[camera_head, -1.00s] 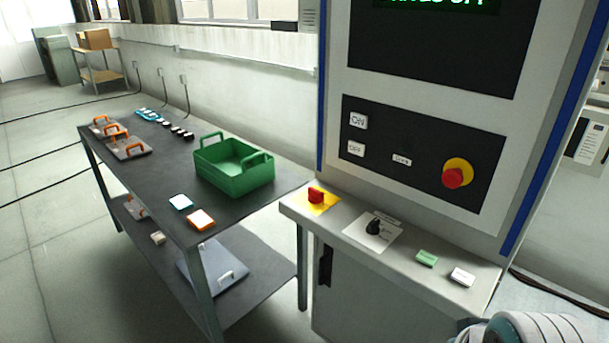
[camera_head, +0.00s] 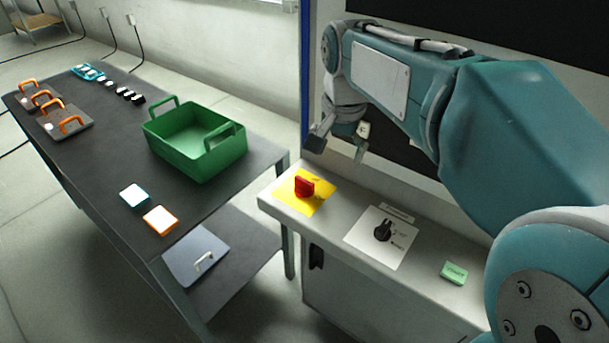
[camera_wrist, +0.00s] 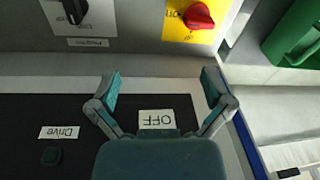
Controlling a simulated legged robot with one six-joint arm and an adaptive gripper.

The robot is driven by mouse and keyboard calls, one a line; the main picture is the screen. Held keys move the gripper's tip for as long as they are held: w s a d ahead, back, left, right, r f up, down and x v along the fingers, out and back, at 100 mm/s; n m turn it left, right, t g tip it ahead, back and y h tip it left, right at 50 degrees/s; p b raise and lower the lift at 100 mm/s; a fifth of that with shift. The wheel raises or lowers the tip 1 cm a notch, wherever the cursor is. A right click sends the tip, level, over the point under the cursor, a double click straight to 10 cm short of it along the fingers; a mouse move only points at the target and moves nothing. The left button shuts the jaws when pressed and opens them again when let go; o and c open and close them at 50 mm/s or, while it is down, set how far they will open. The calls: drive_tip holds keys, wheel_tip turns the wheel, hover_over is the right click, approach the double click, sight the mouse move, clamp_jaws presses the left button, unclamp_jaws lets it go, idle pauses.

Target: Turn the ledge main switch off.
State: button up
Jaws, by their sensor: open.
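The ledge main switch is a red rotary handle (camera_head: 304,187) on a yellow plate (camera_head: 320,204), at the left end of the grey ledge. It also shows at the top of the wrist view (camera_wrist: 198,16), with printed lettering beside the handle. I cannot tell for sure which position it points to. My gripper (camera_head: 338,151) is open and empty, above the ledge in front of the control panel, up and to the right of the red handle. In the wrist view its spread fingers (camera_wrist: 161,76) are apart from the switch, which lies beyond the right finger.
A black knob (camera_head: 382,231) on a white plate and a green button block (camera_head: 454,273) sit further right on the ledge. The panel's OFF label (camera_wrist: 157,119) and Drive label (camera_wrist: 58,132) are close below the fingers. A green bin (camera_head: 190,166) stands on the dark table, left.

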drive_tip(key=m+g, duration=0.2)
hover_over(304, 180)
wheel_tip(304, 180, down, 3)
wheel_tip(304, 180, down, 11)
drive_tip(key=shift+w+r, duration=0.1)
drive_tip(key=shift+r, duration=0.05)
drive_tip(key=c, duration=1)
